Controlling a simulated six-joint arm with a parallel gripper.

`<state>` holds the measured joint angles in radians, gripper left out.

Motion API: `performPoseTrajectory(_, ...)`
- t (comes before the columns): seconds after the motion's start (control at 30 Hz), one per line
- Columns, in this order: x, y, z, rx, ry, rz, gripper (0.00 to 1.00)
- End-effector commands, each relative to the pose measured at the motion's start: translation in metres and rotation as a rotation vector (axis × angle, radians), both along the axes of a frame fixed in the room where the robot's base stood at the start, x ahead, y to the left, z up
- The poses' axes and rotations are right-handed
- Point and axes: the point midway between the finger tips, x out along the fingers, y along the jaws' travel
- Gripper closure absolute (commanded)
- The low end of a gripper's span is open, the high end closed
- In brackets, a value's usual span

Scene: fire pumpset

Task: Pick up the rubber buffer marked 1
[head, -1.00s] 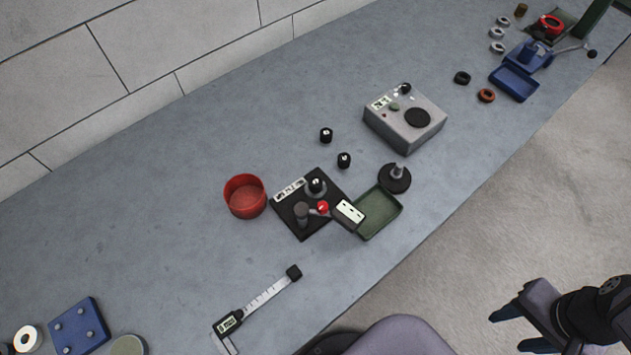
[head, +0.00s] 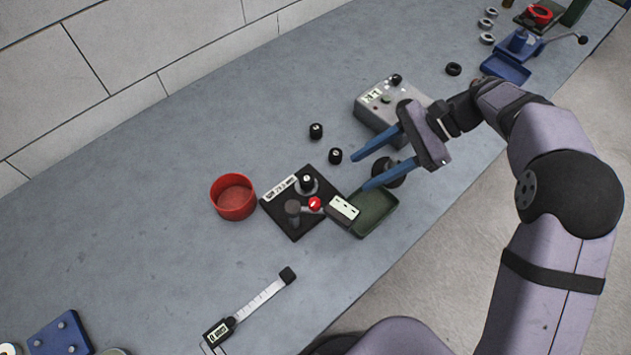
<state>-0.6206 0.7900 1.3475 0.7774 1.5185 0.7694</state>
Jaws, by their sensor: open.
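Three small black rubber buffers with white marks on top are in the head view. One buffer (head: 316,131) and a second buffer (head: 335,156) stand on the grey bench. A third buffer (head: 306,182) sits on the round seat of a black test stand (head: 291,226). The marks are too small to read, so I cannot tell which is 1. My gripper (head: 359,171) is open and empty, its blue fingers pointing left. In the picture its upper fingertip is just right of the second buffer, and its lower one is over the green tray's upper edge.
A green tray (head: 379,213) and a red bowl (head: 233,201) flank the stand. A grey instrument box (head: 372,109) is behind my gripper. A digital caliper (head: 253,303) lies in front. The bench left of the bowl is clear.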

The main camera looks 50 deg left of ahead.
Motion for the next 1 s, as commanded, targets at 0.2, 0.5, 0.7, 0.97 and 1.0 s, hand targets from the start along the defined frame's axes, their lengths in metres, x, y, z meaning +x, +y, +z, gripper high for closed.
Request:
performPoseTrajectory(0.2,-0.034,0.049,0.001,0.006,0.158,0.043,0.54)
performPoseTrajectory(0.5,-0.045,0.06,0.003,0.006,0.2,0.055,0.54)
performPoseTrajectory(0.7,-0.057,0.064,-0.003,0.005,0.199,0.055,0.54)
performPoseTrajectory(0.97,-0.063,0.066,-0.007,0.006,0.197,0.055,0.54)
performPoseTrajectory(1.0,-0.066,0.067,-0.008,0.005,0.197,0.056,0.54)
